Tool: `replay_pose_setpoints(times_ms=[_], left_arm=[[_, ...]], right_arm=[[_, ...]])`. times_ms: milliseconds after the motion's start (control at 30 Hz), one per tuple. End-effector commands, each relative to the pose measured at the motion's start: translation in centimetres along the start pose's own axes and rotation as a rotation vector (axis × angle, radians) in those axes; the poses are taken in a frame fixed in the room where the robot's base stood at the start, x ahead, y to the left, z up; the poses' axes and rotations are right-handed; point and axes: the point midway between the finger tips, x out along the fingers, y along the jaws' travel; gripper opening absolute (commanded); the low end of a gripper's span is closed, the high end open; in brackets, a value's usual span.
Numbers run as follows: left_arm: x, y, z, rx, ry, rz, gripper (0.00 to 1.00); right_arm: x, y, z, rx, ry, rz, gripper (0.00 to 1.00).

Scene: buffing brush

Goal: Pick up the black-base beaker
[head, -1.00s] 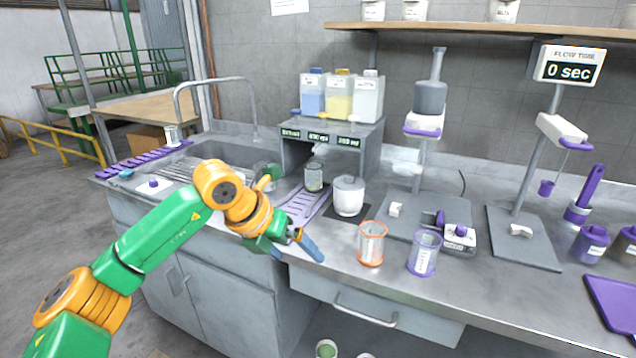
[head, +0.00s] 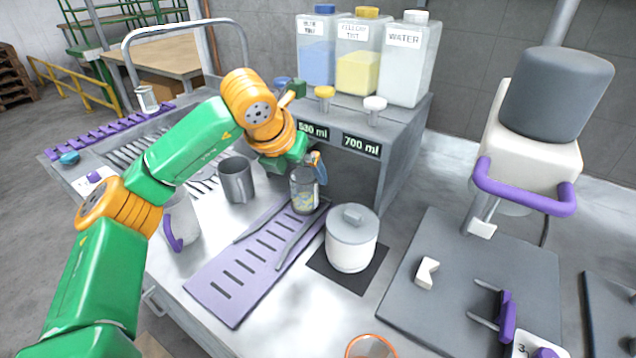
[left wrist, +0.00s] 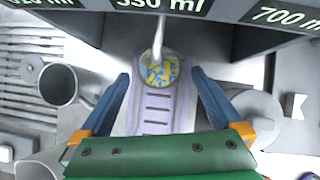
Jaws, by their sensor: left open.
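The black-base beaker (head: 304,193), clear with a dark band and a blue-and-yellow pattern inside, stands upright on the purple slotted tray (head: 226,287) in front of the dispenser. In the left wrist view the beaker (left wrist: 161,73) shows from above, between and just beyond the fingertips. My left gripper (head: 311,168) is at the beaker's upper part, and one blue finger shows beside its rim. The left wrist view shows the gripper (left wrist: 164,82) open, with a finger on each side and gaps to the beaker. My right gripper is not in view.
The dispenser (head: 400,135) with blue, yellow and water bottles stands behind. A white lidded pot (head: 351,240) is close on the right. A grey mug (head: 237,181) and a white jug (head: 180,215) are on the left. An orange-rimmed beaker (head: 370,347) is at the bottom edge.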

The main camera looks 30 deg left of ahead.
Motion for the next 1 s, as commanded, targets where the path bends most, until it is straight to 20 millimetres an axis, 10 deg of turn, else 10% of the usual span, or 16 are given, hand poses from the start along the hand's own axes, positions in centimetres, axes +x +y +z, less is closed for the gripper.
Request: replay_pose_setpoints(times_ms=[367, 600, 1000], left_arm=[[6.2, 0.0, 0.4, 0.000, 0.004, 0.000, 1.00], [6.8, 0.0, 0.3, 0.001, 0.000, 0.000, 1.00], [6.7, 0.0, 0.3, 0.000, 0.000, 0.000, 0.00]], right_arm=[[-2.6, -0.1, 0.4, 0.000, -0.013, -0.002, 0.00], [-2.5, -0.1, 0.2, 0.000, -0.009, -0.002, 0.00], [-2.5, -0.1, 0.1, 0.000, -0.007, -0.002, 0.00]])
